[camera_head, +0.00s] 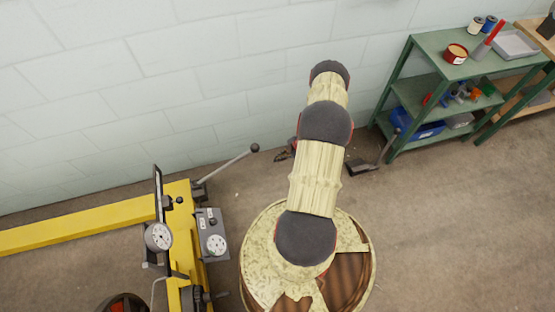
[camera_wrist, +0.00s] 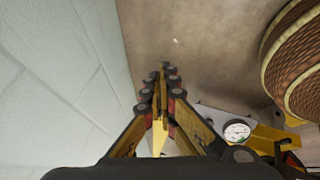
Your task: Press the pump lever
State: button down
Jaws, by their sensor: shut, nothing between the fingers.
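The pump lever (camera_head: 228,165) is a thin grey rod with a black ball knob. It slants up to the right from a dark mount on the yellow frame (camera_head: 90,228) in the head view. I cannot make out the lever in the wrist view. My gripper (camera_wrist: 162,75) shows in the wrist view with its fingers together and empty, over bare floor. In the head view my arm covers most of the gripper, so its gap to the knob is unclear. A grey box with a white dial (camera_head: 216,245) stands beside the frame; its dial (camera_wrist: 237,131) also shows at lower right in the wrist view.
A pale block wall (camera_head: 200,80) runs behind the lever. A green shelf (camera_head: 430,42) with cans and a tray stands at right. A dark dustpan (camera_head: 361,166) lies near its foot. Another round gauge (camera_head: 158,236) is on the frame. The floor right of my base is clear.

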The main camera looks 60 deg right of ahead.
jog(key=s+d+r+p, duration=0.1)
jog(key=s+d+r, duration=0.2)
jog(key=s+r, duration=0.1)
jog(key=shift+s+d+r+p, duration=0.15)
jog(key=shift+s+d+p, duration=0.1)
jog(key=shift+p, duration=0.1)
jog(key=c, duration=2.5)
grip_release()
